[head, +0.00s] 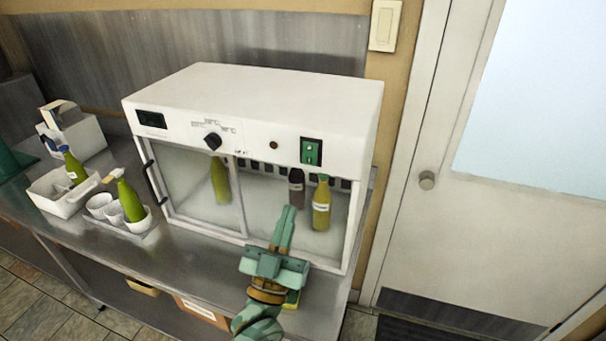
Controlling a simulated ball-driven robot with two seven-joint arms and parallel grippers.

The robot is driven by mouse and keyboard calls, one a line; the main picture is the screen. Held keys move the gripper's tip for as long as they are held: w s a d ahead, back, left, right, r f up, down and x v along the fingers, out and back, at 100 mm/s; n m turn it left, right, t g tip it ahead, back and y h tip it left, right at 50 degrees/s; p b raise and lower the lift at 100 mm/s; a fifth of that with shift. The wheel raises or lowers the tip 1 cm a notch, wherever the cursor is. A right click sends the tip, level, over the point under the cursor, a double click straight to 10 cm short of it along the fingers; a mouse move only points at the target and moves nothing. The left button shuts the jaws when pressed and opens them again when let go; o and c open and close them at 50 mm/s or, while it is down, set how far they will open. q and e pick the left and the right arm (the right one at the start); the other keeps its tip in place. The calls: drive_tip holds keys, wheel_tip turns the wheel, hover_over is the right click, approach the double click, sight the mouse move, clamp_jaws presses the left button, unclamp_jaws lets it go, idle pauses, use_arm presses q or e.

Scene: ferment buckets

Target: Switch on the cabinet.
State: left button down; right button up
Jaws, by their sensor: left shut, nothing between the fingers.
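The white cabinet (270,97) stands on a steel counter, with a glass front. Its front panel carries a small dark display (152,119), a black dial (212,141), a small dark red round light (273,145) and a green switch (311,151) at the right. Behind the glass stand a green bottle (220,180), a dark bottle (296,187) and a yellow bottle (321,205). My left gripper (288,212) is shut and empty, in front of the glass, below and left of the switch and apart from it. My right gripper is not in view.
On the counter (205,262) at the left are a white tray (50,196) with a green bottle (74,168), white cups (99,205), another green bottle (130,201) and a white caddy (80,136). A wall switch (385,25) and a white door (480,220) are at the right.

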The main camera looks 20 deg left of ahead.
sight(308, 160)
use_arm(q)
drive_tip(key=shift+w+d+r+p, duration=0.15)
drive_tip(key=shift+w+r, duration=0.4)
drive_tip(key=shift+w, duration=0.95)
drive_tip(key=shift+w+a+r+p, duration=0.15)
drive_tip(key=shift+w+r, duration=0.45)
drive_tip(key=shift+w, duration=0.85)
drive_tip(key=shift+w+d+r+p, duration=0.15)
drive_tip(key=shift+w+r, duration=0.4)
drive_tip(key=shift+w, duration=0.95)
drive_tip(key=shift+w+f+b, duration=0.25)
drive_tip(key=shift+f+b, duration=0.2)
drive_tip(key=shift+b, duration=0.7)
drive_tip(key=shift+w+r+t, duration=0.1)
drive_tip(key=shift+r+t, duration=0.05)
drive_tip(key=shift+t, duration=0.25)
drive_tip(key=shift+w+r, duration=0.1)
